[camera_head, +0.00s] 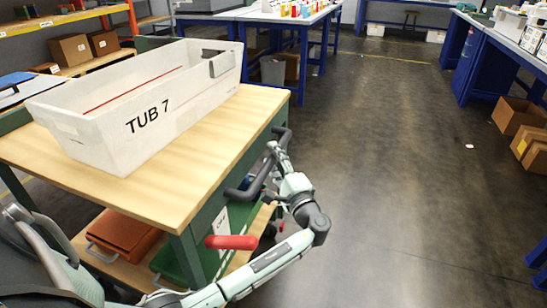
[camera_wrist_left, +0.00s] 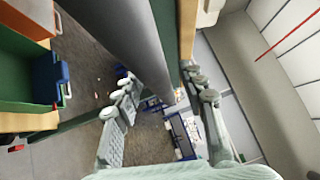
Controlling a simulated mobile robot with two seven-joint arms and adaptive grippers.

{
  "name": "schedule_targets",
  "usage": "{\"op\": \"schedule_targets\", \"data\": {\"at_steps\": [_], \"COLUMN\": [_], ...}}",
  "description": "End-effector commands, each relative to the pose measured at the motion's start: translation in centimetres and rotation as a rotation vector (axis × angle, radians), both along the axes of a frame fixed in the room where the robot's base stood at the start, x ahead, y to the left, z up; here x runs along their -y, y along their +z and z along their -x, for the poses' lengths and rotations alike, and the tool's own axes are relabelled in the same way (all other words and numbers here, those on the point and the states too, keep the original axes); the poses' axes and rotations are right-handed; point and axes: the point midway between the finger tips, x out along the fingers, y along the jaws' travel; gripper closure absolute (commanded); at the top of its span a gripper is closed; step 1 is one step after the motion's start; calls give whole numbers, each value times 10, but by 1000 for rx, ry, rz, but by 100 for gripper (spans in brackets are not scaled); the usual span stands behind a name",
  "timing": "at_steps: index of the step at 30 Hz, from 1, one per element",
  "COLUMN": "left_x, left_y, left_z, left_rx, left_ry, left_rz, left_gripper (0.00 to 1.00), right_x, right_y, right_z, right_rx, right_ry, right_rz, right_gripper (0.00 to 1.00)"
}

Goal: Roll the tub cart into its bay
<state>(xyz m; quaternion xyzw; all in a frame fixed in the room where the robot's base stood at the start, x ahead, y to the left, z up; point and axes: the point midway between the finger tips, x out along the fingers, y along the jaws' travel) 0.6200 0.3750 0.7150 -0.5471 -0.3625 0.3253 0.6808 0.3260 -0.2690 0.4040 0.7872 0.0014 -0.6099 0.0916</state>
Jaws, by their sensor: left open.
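The tub cart (camera_head: 225,135) stands at the left in the head view, with a wooden top and green frame. A white tub (camera_head: 150,100) marked TUB 7 sits on it. A dark push handle (camera_head: 240,193) projects from its near right end. My left gripper (camera_head: 272,152) is at this handle, with its jaws open. In the left wrist view the grey handle bar (camera_wrist_left: 140,45) runs between the open fingers of my left gripper (camera_wrist_left: 160,82); contact cannot be told. A red grip (camera_head: 232,242) shows below the handle. My right gripper is out of view. I cannot identify the bay.
An orange case (camera_head: 118,235) and a green case lie on the cart's lower shelf. A blue-legged table (camera_head: 300,30) stands behind the cart. Blue benches and cardboard boxes (camera_head: 515,115) line the right. The floor (camera_head: 400,160) between is mostly clear.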

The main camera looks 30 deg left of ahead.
Motion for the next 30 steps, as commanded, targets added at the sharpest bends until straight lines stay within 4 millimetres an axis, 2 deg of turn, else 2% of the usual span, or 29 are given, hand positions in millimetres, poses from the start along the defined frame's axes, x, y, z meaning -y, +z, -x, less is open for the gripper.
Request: {"op": "schedule_targets", "data": {"at_steps": [5, 6, 15, 26, 30], "left_x": [0, 0, 0, 0, -6], "left_y": [0, 0, 0, -1, -1], "left_z": [0, 0, 0, 0, 0], "left_rx": [0, 0, -1, -1, -1], "left_ry": [0, 0, -1, -1, 0], "left_rz": [0, 0, 1, 1, 0], "left_gripper": [59, 61, 99, 100, 100], "right_x": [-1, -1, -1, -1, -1], "right_y": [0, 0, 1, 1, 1], "right_z": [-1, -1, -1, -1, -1], "right_rx": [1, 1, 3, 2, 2], "right_ry": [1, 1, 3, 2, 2], "right_rz": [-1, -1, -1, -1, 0], "right_gripper": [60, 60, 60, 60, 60]}}
